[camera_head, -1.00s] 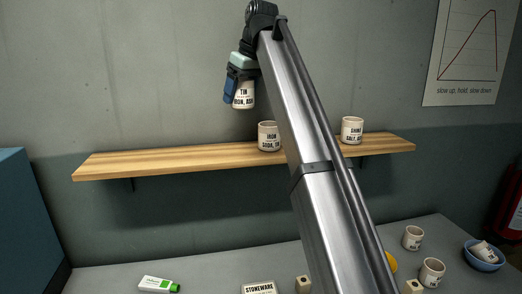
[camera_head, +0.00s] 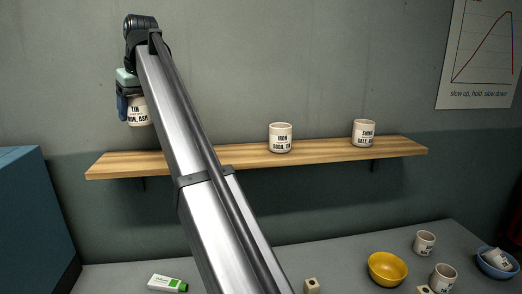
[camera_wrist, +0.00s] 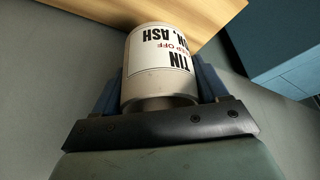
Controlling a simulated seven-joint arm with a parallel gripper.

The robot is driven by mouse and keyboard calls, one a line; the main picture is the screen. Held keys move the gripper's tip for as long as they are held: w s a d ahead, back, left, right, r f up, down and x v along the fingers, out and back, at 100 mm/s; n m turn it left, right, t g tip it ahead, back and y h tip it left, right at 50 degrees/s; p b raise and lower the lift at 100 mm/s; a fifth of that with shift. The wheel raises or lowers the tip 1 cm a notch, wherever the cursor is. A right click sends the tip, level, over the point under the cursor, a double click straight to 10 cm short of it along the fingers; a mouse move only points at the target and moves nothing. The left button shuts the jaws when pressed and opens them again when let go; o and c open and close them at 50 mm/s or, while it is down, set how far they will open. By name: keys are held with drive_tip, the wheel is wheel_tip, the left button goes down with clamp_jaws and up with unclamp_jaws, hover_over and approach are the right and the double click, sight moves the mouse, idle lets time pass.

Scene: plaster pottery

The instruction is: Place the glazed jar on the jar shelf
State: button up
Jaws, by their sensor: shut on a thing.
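My gripper (camera_head: 124,104) is shut on a pale cylindrical jar (camera_head: 139,112) with a label reading TIN and ASH. It holds the jar upright in the air, above the left part of the wooden wall shelf (camera_head: 110,168). In the wrist view the jar (camera_wrist: 145,85) sits between my two blue fingers, with the shelf (camera_wrist: 200,12) beyond it. Two similar jars stand on the shelf: one labelled IRON, SODA (camera_head: 280,138) near the middle and one labelled SHINO (camera_head: 364,133) toward the right. My arm hides part of the shelf between the held jar and the middle jar.
A blue cabinet (camera_head: 22,210) stands at the left. On the table below are a green-and-white tube (camera_head: 167,283), a yellow bowl (camera_head: 387,268), small cups (camera_head: 424,243) and a blue bowl (camera_head: 492,265) with a cup in it. The shelf is bare at its left end.

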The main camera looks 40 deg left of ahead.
sight(143, 109)
drive_tip(key=shift+s+a+r, duration=0.1)
drive_tip(key=shift+s+r, duration=0.05)
drive_tip(key=shift+s, duration=0.05)
drive_tip(key=shift+f, duration=5)
drive_tip(key=shift+f, duration=0.1)
drive_tip(key=o, duration=1.1)
drive_tip(key=v, duration=1.2)
